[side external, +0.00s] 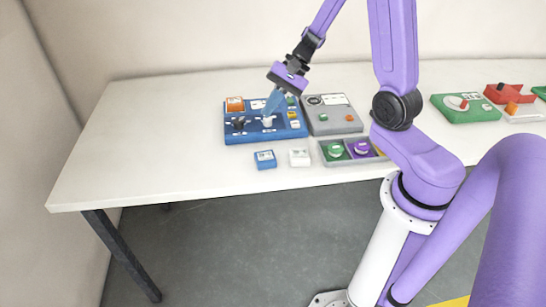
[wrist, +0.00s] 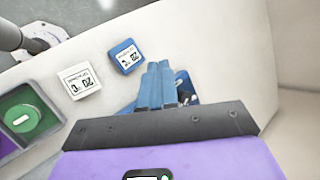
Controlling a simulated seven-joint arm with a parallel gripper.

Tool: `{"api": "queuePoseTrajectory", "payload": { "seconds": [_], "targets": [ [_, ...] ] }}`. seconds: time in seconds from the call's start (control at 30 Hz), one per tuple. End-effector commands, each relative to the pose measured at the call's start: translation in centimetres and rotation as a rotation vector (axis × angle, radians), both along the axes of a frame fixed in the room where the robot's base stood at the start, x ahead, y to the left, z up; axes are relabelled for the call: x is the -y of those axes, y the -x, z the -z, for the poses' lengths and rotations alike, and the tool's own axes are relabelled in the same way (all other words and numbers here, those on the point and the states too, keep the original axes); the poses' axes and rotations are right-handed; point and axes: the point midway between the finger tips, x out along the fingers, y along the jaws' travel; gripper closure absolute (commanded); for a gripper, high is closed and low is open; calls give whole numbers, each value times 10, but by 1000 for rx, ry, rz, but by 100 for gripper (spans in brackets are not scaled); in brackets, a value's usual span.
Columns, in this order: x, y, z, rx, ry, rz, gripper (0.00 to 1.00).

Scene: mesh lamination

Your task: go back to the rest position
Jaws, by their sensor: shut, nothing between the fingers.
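My gripper (side external: 274,103) is shut with nothing in it, its blue fingers pointing down over the blue control panel (side external: 232,131). In the wrist view the closed fingers of my gripper (wrist: 158,72) cover most of that panel (wrist: 187,88). The fingertips look close to a white knob (side external: 267,122) on the panel; I cannot tell whether they touch it. The panel also carries an orange switch (side external: 235,104) and a black knob (side external: 238,124).
A blue block (side external: 265,159) and a white block (side external: 299,158) lie in front of the panel. A grey panel (side external: 343,115) and a tray with green and purple pieces (side external: 350,160) are to the right. A green panel (side external: 465,107) is farther right. The table's left side (side external: 140,130) is clear.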

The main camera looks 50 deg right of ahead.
Motion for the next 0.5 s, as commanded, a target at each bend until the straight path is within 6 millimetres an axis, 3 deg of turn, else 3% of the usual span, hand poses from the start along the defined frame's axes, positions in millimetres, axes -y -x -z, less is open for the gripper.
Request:
{"api": "queuePoseTrajectory", "payload": {
  "seconds": [0.2,0.5],
  "targets": [
    [-48,41,-11,26,84,-352,100],
    [-85,106,-22,86,212,-814,100]
  ]
}}
